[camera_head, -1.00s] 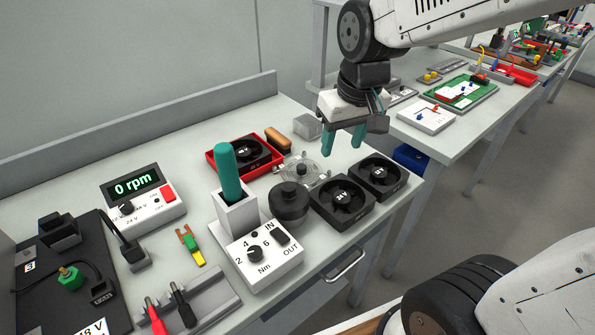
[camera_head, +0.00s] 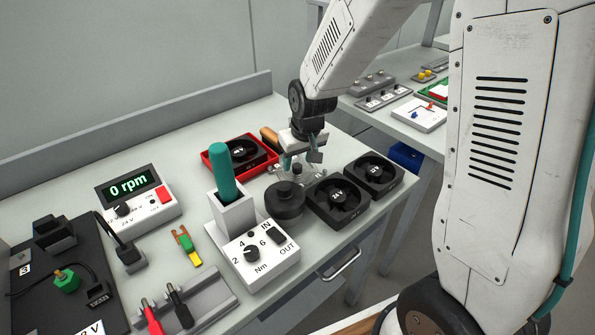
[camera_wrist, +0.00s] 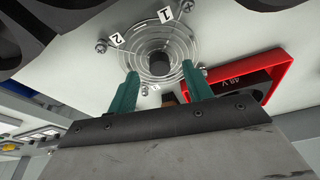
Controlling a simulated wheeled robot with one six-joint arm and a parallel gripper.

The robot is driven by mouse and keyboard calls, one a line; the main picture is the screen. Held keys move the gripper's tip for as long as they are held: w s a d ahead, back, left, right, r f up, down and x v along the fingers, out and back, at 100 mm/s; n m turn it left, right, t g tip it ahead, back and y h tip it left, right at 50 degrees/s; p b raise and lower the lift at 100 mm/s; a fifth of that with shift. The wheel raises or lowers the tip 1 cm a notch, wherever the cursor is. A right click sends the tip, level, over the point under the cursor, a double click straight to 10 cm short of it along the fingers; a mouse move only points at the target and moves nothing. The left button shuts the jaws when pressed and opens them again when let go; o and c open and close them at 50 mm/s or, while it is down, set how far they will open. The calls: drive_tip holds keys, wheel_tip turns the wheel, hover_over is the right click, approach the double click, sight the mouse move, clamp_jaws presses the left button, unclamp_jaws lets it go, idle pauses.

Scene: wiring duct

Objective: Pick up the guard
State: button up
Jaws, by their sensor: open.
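The guard is a round wire grille with corner screws and number labels. In the wrist view the guard (camera_wrist: 160,34) lies flat on the pale table, with a dark round knob (camera_wrist: 158,64) at its centre. My gripper (camera_wrist: 160,84) is open, its two teal fingers apart over the guard's near edge, one on each side of the knob's line. Nothing is between the fingers. In the head view my gripper (camera_head: 300,163) is down over the guard (camera_head: 311,178) and hides much of it. I cannot tell whether the fingers touch it.
A red tray (camera_head: 214,160) holding a fan stands left of the guard. A dark round pot (camera_head: 285,203) and two black fans (camera_head: 338,201) are close in front and to the right. A driver holder (camera_head: 236,216) with a teal handle rises nearby.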

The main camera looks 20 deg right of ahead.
drive_tip(key=shift+x, duration=0.9)
clamp_jaws()
drive_tip(key=shift+r, duration=0.1)
